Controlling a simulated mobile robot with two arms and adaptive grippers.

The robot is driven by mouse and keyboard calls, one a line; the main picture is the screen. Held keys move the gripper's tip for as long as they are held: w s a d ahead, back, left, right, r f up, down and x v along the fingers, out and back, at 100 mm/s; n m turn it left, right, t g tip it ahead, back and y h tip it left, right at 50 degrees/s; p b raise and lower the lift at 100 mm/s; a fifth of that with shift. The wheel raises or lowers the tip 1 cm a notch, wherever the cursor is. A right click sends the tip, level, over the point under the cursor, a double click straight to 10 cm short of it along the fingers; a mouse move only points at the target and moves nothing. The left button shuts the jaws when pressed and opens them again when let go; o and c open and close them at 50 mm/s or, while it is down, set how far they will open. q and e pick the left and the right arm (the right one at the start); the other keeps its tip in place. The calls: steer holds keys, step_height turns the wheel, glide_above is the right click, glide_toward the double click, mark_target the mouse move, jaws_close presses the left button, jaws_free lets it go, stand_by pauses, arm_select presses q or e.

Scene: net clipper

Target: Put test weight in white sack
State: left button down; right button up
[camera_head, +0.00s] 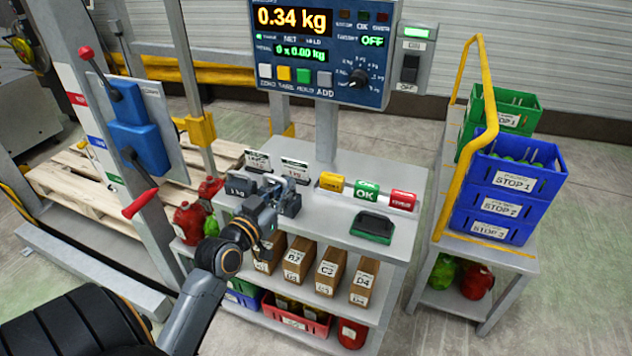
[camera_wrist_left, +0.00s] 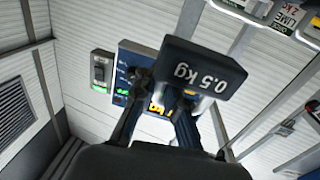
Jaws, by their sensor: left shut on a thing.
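My left gripper (camera_head: 276,198) is over the left part of the grey bench, beside a dark block marked 1 kg (camera_head: 240,186). In the left wrist view its fingers (camera_wrist_left: 163,95) are shut on a dark block-shaped test weight (camera_wrist_left: 205,68) marked 0.5 kg. The held weight cannot be told apart clearly from the gripper in the head view. I cannot make out a white sack in either view. My right gripper is not in view.
A display (camera_head: 320,50) reads 0.34 kg. Blue crates (camera_head: 497,205) stand right.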

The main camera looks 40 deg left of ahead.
arm_select(q)
steer(key=shift+s+a+r, duration=0.1)
steer(key=shift+s+r, duration=0.2)
steer(key=shift+s, duration=0.1)
steer(key=s+d+f, duration=0.1)
steer(key=s+d, duration=0.3)
steer(key=d, duration=0.3)
steer(key=s+d+f+m+h, duration=0.1)
steer(key=s+d, duration=0.2)
steer(key=d, duration=0.4)
steer(key=s+d+h, duration=0.1)
steer(key=s+d, duration=0.3)
steer(key=d, duration=0.4)
steer(key=shift+s+f, duration=0.35)
steer(key=shift+f, duration=0.05)
